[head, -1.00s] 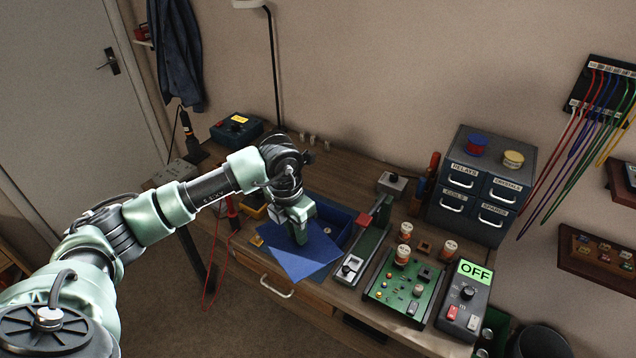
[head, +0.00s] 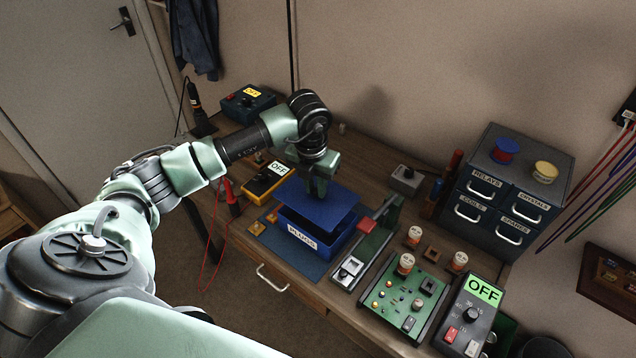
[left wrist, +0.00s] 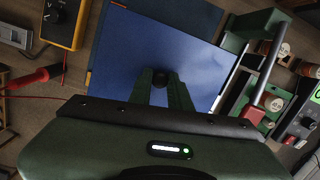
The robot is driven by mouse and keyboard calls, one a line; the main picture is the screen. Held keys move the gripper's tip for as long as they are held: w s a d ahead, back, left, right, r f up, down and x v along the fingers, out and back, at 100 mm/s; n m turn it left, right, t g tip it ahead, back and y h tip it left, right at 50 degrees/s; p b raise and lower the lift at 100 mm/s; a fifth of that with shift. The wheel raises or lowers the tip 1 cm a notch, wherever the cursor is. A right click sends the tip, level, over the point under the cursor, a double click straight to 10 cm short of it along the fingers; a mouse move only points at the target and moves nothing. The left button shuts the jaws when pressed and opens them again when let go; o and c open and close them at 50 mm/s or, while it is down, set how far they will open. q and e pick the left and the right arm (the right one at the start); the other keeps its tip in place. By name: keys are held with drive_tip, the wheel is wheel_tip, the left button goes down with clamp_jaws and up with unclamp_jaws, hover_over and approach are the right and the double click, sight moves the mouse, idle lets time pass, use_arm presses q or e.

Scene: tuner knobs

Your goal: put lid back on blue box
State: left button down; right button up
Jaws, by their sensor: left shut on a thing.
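My left gripper (head: 319,193) is shut on the small dark knob (left wrist: 158,78) of the flat blue lid (head: 338,208). The lid also fills the middle of the left wrist view (left wrist: 190,50). The blue box (head: 326,246), labelled PLUGS, stands on the bench below it. The lid is over the box, roughly level and roughly lined up, and covers most of its opening. Whether the lid touches the rim, I cannot tell. My right gripper is not in view.
A blue mat (head: 263,246) lies under the box. A yellow meter (head: 262,185) stands to the left and a green rail device (head: 372,240) close on the right. Further right are a green circuit board (head: 400,300) and a control box marked OFF (head: 470,318).

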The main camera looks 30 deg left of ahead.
sight(317, 199)
use_arm(q)
drive_tip(key=shift+d, duration=0.1)
drive_tip(key=shift+w+f+b, duration=0.1)
drive_tip(key=shift+w+b, duration=0.05)
drive_tip(key=shift+b, duration=0.15)
drive_tip(key=shift+f+b, duration=0.65)
drive_tip(key=shift+f, duration=0.2)
drive_tip(key=shift+f+b, duration=0.55)
drive_tip(key=shift+f, duration=0.05)
wheel_tip(317, 199, down, 2)
drive_tip(key=shift+b, duration=0.8)
drive_tip(key=shift+f+b, duration=0.55)
drive_tip(key=shift+f, duration=0.05)
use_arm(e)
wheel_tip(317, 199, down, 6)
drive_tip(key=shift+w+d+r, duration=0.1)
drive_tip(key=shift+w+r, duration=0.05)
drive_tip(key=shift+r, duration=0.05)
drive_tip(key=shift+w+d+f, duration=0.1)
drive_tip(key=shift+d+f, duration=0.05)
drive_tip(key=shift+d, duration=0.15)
